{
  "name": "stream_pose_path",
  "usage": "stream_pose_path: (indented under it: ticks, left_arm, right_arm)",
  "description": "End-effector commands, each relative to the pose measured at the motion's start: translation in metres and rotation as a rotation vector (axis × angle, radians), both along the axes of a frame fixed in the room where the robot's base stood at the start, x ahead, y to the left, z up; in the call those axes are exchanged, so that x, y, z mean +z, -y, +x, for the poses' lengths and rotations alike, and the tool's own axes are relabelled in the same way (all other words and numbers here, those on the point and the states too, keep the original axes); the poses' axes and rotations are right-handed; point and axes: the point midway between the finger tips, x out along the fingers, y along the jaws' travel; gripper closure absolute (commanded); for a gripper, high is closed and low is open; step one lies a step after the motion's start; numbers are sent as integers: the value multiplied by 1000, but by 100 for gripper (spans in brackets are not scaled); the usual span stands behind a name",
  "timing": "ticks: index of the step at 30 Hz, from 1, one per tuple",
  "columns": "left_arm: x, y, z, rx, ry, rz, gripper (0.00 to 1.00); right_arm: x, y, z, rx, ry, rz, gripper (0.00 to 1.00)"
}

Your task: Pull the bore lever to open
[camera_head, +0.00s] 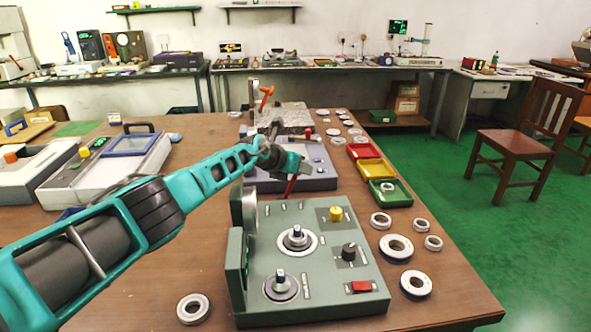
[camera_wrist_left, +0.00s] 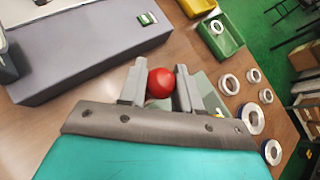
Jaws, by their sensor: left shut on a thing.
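The bore lever shows as a red ball knob (camera_wrist_left: 160,83) between the two fingers of my left gripper (camera_wrist_left: 158,73) in the left wrist view. In the head view, a short red lever part (camera_head: 291,184) shows just below my left gripper (camera_head: 301,166), at the back edge of the green machine (camera_head: 312,213). The gripper is shut on the knob. The gripper hides part of the lever, so its full tilt cannot be told. My right gripper is not in view.
A grey-blue machine (camera_head: 322,178) stands just behind the gripper. Red, yellow and green trays (camera_head: 389,193) line the right side. Several bearing rings (camera_head: 396,247) lie along the table's right edge. A white case (camera_head: 105,168) is at the left.

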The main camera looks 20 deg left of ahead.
Motion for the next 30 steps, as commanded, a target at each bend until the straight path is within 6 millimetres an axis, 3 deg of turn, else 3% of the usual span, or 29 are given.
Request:
stream_pose_path:
  ticks: [17,18,25,30]
  left_arm:
    - [1,10,3,-5,6,-14,100]
    - [1,10,3,-5,7,-14,65]
    - [1,8,2,-4,6,-10,44]
    - [0,6,2,-2,4,-7,44]
  right_arm:
    - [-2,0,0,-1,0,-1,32]
    - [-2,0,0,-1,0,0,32]
    - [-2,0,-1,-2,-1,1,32]
    - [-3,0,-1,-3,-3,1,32]
